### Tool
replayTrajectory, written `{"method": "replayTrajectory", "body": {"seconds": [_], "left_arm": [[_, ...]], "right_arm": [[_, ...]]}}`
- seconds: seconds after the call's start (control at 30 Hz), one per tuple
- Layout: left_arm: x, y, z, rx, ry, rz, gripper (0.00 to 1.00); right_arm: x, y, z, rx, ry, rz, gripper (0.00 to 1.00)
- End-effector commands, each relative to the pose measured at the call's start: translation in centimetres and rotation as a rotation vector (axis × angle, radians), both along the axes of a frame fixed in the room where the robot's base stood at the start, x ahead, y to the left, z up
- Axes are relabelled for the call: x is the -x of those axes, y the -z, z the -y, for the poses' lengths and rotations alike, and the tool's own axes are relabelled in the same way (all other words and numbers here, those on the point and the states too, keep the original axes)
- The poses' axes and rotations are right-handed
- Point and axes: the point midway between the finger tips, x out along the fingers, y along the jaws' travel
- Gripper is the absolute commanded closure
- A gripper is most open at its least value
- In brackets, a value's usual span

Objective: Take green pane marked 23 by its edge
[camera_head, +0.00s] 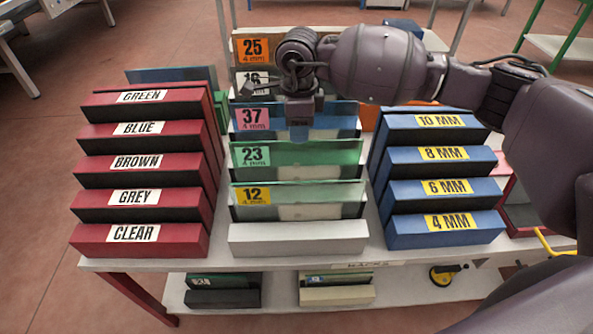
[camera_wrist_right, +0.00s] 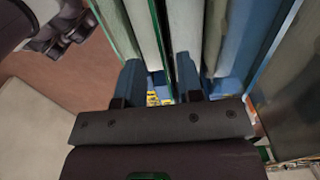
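The green pane marked 23 (camera_head: 318,153) stands upright in the middle rack, its orange-free green label at the left of its face. My right gripper (camera_head: 299,135) comes down from above, by the top edge of this pane and in front of the blue pane marked 37 (camera_head: 335,122). In the right wrist view my right gripper (camera_wrist_right: 159,68) has its two fingers apart, with a thin green pane edge (camera_wrist_right: 160,35) running between them. I cannot tell which pane that edge belongs to, or whether a finger touches it.
The pane marked 12 (camera_head: 330,193) stands in front, and the pane marked 25 (camera_head: 253,50) behind. Red labelled blocks (camera_head: 185,235) stand left of the rack, blue thickness blocks (camera_head: 400,236) right. A lower shelf (camera_head: 280,298) holds more panes. Gaps between panes are narrow.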

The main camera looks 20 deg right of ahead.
Motion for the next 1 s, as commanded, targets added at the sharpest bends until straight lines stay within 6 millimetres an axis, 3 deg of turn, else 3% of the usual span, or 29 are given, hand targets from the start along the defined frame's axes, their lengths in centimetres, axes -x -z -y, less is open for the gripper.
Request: {"method": "replayTrajectory", "body": {"seconds": [0.1, 0.37, 0.63, 0.9, 1.0], "left_arm": [[-0.2, 0.0, 0.0, 0.0, 0.002, 0.003, 0.57], [-0.5, -0.3, 0.1, 0.001, 0.003, 0.011, 0.57], [-0.5, -0.2, 0.1, 0.001, 0.003, 0.009, 0.57], [-0.1, -0.1, 0.0, 0.001, 0.001, 0.003, 0.57], [0.1, 0.0, 0.0, 0.0, 0.0, -0.001, 0.57]], "right_arm": [[0.1, 1.5, 0.0, -0.001, -0.001, -0.003, 0.66], [-0.1, 3.2, -0.2, -0.002, -0.001, -0.001, 0.66], [-0.2, 6.7, -0.4, -0.002, -0.001, -0.001, 0.66], [-0.3, 7.0, -0.3, -0.002, -0.001, 0.0, 0.66], [-0.3, 7.0, -0.3, -0.002, -0.001, 0.0, 0.81]]}}
